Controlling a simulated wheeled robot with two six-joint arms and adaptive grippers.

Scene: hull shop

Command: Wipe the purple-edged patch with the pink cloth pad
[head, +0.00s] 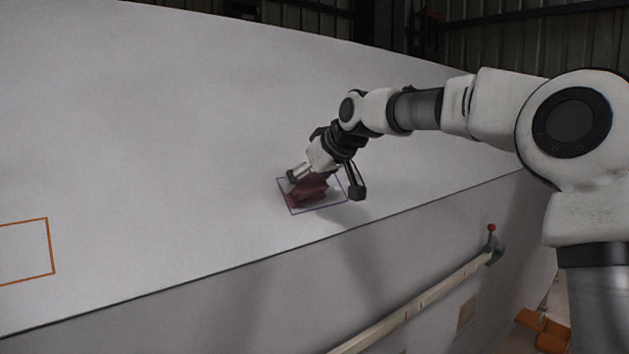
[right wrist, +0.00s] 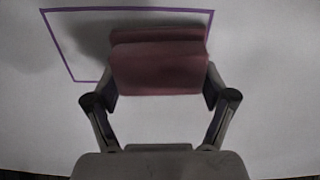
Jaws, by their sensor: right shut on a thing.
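The purple-edged patch (head: 334,203) is an outlined four-sided area on the pale hull surface. Its purple edge also shows in the right wrist view (right wrist: 130,10), where a grey smudge lies inside it at the upper left. The pink cloth pad (head: 309,190) is over the patch in the head view and covers part of it. My right gripper (head: 308,181) is shut on the pad, which sits between its two fingers in the right wrist view (right wrist: 160,68). I cannot tell whether the pad touches the surface. My left gripper is not in view.
An orange-edged patch (head: 28,252) is on the hull at the far left. Below the hull's lower edge, a pale rail (head: 420,302) runs up to a red-tipped fitting (head: 491,240). Orange-brown blocks (head: 545,327) lie at the bottom right. The hull around the patch is clear.

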